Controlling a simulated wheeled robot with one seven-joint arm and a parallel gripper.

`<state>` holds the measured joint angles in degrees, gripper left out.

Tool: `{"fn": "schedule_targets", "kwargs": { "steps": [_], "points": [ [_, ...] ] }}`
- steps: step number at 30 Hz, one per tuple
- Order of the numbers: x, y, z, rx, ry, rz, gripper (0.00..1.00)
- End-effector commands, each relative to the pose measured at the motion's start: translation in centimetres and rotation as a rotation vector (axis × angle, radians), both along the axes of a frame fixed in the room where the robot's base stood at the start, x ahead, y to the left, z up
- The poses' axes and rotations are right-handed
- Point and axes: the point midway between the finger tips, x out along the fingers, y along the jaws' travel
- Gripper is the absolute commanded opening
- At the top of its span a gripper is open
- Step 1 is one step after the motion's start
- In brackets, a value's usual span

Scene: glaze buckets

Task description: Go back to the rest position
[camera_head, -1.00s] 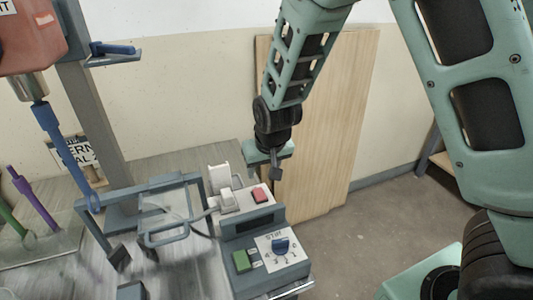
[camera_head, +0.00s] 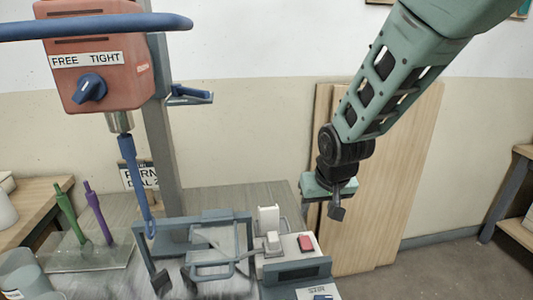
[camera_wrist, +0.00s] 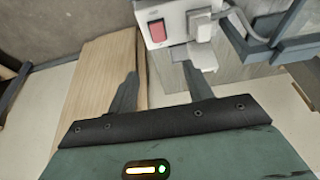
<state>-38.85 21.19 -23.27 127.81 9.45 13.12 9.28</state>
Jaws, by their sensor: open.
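My gripper (camera_head: 337,211) hangs from my green arm, to the right of the machine's switch box. In the wrist view its two fingers (camera_wrist: 160,95) are spread apart with nothing between them. The red button also shows in the wrist view (camera_wrist: 157,33), beyond the fingertips. My gripper is apart from the box and touches nothing that I can see.
A red mixer head (camera_head: 97,75) with a blue knob (camera_head: 90,88) stands on a grey column at the left. A blue stirring rod (camera_head: 134,172) hangs below it. Green (camera_head: 71,214) and purple (camera_head: 97,214) rods stand further left. Wooden boards (camera_head: 405,190) lean on the wall behind my gripper.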

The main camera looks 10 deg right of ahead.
Motion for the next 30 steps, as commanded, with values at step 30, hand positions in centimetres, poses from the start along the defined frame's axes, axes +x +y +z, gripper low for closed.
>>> {"fn": "schedule_targets", "kwargs": {
  "steps": [30],
  "points": [
    [-26.0,6.0,6.5,-0.075,0.326,0.664,0.51]
  ]
}}
